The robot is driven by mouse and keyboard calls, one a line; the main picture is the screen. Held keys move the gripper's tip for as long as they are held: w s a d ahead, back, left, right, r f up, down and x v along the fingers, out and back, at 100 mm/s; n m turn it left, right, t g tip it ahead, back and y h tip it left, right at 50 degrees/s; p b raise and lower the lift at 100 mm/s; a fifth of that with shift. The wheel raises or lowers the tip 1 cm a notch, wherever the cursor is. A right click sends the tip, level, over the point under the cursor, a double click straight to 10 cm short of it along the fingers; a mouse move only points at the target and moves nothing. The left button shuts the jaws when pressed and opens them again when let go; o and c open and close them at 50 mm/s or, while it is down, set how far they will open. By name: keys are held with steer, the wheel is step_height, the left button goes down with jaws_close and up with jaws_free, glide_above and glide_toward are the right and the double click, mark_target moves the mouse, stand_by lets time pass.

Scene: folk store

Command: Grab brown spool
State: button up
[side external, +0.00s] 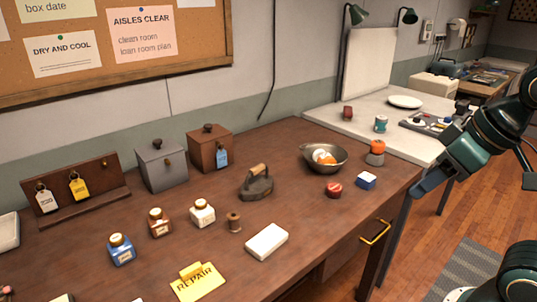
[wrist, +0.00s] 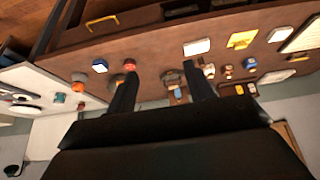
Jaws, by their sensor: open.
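The brown spool (side external: 234,222) stands upright on the brown wooden table, between the white jar (side external: 202,213) and the white box (side external: 267,241). My gripper (side external: 420,188) is at the right end of the table in the side view, far to the right of the spool and apart from it. In the wrist view its two dark fingers (wrist: 160,74) are spread, with nothing held between them. In that view the spool is too small and close to the right finger to make out clearly.
The yellow repair card (side external: 198,284) lies in front.

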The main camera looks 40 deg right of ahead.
steer(key=w+a+r+n, duration=0.2)
steer(key=w+n, duration=0.1)
steer(key=w, duration=0.6)
steer(key=n+g+y, duration=0.3)
steer(key=n+y, duration=0.1)
steer(key=n, duration=0.3)
glide_above(237, 215)
steer(key=s+d, duration=0.3)
steer(key=d, duration=0.1)
step_height(237, 215, down, 14)
steer(key=shift+d+r, duration=0.15)
steer(key=shift+h, duration=0.3)
steer(key=shift+x, duration=4.3)
steer(key=shift+a+x, duration=0.2)
steer(key=shift+x, duration=2.4)
